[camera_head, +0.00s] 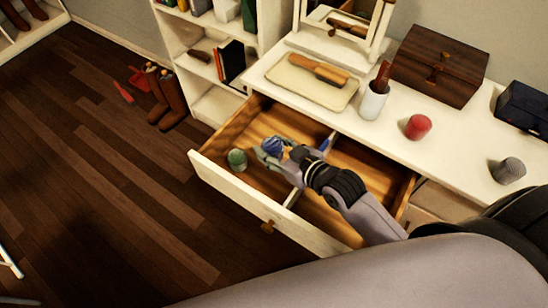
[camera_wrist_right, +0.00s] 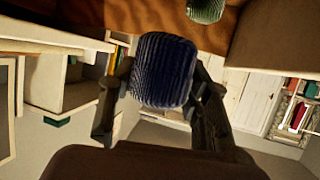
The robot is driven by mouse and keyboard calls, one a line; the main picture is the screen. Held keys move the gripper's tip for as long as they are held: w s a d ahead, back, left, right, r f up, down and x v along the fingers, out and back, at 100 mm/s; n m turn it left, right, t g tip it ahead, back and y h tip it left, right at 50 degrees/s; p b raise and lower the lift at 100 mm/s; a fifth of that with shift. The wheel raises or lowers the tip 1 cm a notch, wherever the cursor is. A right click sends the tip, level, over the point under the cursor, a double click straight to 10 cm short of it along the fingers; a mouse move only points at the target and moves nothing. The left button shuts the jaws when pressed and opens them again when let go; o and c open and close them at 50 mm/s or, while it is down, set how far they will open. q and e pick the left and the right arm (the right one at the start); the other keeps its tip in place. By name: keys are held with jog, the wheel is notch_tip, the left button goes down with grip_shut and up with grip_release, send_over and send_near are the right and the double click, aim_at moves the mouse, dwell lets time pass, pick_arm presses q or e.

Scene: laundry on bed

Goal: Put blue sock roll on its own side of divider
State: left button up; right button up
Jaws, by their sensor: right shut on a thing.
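The blue sock roll (camera_head: 272,146) is held in my right gripper (camera_head: 270,155), over the left compartment of the open drawer (camera_head: 228,186). In the right wrist view the ribbed dark blue roll (camera_wrist_right: 163,70) sits between the two fingers (camera_wrist_right: 160,100). A pale divider (camera_head: 292,198) splits the drawer; my right forearm crosses above it and hides part of it. A green sock roll (camera_head: 237,159) stands in the left compartment, left of the blue roll; it also shows in the right wrist view (camera_wrist_right: 205,9). I cannot tell whether the blue roll touches the drawer floor. My left gripper is out of view.
On the white dresser top (camera_head: 455,150) are a red roll (camera_head: 417,127), a grey ribbed roll (camera_head: 509,170), a cup (camera_head: 373,101), a tray with a brush (camera_head: 318,72) and a wooden box (camera_head: 439,64). The drawer's right compartment (camera_head: 365,160) looks empty where visible.

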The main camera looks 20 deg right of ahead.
jog(key=shift+f+b, duration=0.4)
jog(key=shift+f, duration=2.85)
jog(key=o, duration=1.1)
jog(key=shift+o, duration=0.2)
jog(key=shift+r, duration=0.25)
jog(key=shift+r+p, duration=0.35)
jog(key=shift+r, duration=0.25)
jog(key=v, duration=1)
jog(key=shift+s+d+f+b, duration=0.15)
jog(key=shift+s+f+b, duration=0.1)
jog(key=shift+s+b, duration=0.1)
jog(key=shift+s+d+r, duration=0.25)
jog(key=shift+s+r, duration=0.1)
jog(key=shift+s, duration=0.15)
